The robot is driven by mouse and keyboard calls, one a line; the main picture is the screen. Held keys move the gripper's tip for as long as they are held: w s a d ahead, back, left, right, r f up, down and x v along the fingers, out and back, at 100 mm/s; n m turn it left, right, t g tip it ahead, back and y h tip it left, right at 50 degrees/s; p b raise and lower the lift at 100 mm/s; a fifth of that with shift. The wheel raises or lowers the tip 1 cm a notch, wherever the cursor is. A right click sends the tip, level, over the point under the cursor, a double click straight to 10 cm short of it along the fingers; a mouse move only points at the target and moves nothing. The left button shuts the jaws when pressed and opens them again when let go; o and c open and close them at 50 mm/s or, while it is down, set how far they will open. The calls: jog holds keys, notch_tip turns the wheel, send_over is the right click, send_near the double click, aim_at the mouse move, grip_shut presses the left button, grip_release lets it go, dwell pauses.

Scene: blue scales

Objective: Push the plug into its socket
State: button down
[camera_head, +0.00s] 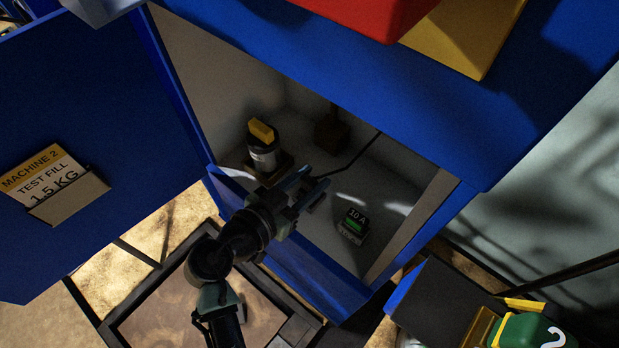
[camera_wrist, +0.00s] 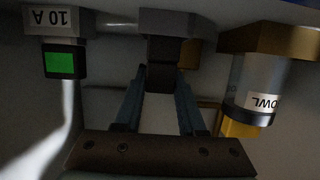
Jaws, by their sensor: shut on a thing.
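My gripper (camera_head: 306,191) reaches over the low front edge into the open blue cabinet. In the wrist view its two blue-grey fingers (camera_wrist: 160,88) are shut on a dark piece, which looks like the plug (camera_wrist: 160,76). A black cable (camera_head: 352,163) runs from the back of the cabinet toward my fingertips. A grey block (camera_wrist: 168,22) shows right beyond the dark piece in the wrist view. I cannot tell whether it is the socket or part of the plug, or whether they touch. The plug is hard to make out in the head view.
A clear cylinder with a yellow cap (camera_head: 262,148) stands left of my gripper. A 10 A unit with a green face (camera_head: 353,224) is to the right. A brown block (camera_head: 331,128) stands at the back. The cabinet door (camera_head: 85,130) hangs open at left.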

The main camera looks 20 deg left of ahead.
jog(key=shift+f+b, duration=0.7)
jog(key=shift+b, duration=0.05)
dwell(0.7)
jog(key=shift+c, duration=2.1)
grip_release()
jog(key=p+v, duration=0.1)
jog(key=v, duration=1.2)
jog(key=shift+p, duration=0.3)
jog(key=shift+a, duration=0.1)
